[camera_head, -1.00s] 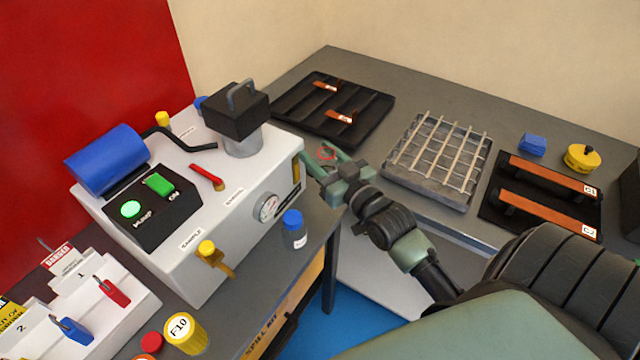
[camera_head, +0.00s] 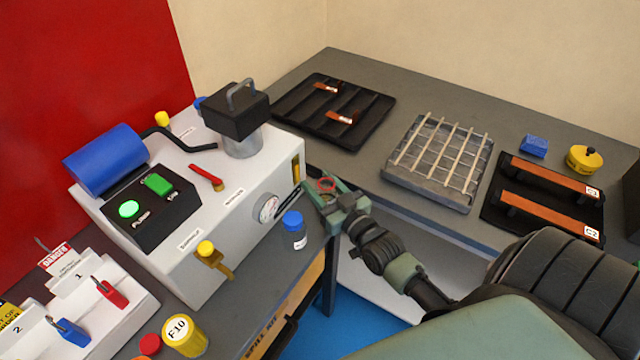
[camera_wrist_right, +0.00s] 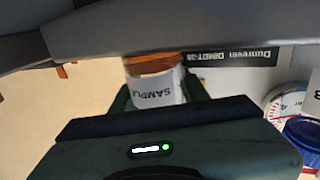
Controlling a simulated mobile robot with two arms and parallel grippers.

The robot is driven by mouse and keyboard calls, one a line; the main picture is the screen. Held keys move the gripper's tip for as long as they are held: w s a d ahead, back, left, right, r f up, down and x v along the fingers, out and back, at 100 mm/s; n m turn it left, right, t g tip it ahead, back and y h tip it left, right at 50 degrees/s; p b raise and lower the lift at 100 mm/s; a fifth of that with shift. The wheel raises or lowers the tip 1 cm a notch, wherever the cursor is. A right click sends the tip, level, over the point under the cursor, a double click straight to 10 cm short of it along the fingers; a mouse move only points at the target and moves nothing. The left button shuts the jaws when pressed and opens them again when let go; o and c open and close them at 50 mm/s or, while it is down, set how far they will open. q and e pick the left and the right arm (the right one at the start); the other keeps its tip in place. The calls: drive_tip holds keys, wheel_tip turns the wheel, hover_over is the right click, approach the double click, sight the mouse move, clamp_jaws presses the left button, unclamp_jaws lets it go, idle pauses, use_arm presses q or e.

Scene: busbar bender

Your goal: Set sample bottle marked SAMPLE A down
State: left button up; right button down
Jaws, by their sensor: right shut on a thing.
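My right gripper (camera_head: 325,193) is beside the front right corner of the white machine, near the bench edge. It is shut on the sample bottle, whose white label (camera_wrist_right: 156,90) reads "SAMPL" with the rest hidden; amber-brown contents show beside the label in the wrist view. My left gripper is not in view.
A blue-capped bottle (camera_head: 293,230) stands on the bench close by. The machine's gauge (camera_head: 267,207) and brass tap (camera_head: 213,259) face that strip.

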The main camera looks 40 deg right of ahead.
sight(332, 199)
drive_tip(key=shift+f, duration=0.2)
drive_tip(key=c, duration=1)
unclamp_jaws()
drive_tip(key=shift+r, duration=0.1)
drive_tip(key=shift+r, duration=0.2)
drive_tip(key=s, duration=0.5)
drive_tip(key=s+b, duration=0.1)
drive_tip(key=s, duration=0.4)
drive_tip(key=shift+s+f, duration=0.2)
drive_tip(key=shift+s, duration=0.1)
drive_tip(key=shift+s+r, duration=0.1)
drive_tip(key=shift+s, duration=0.65)
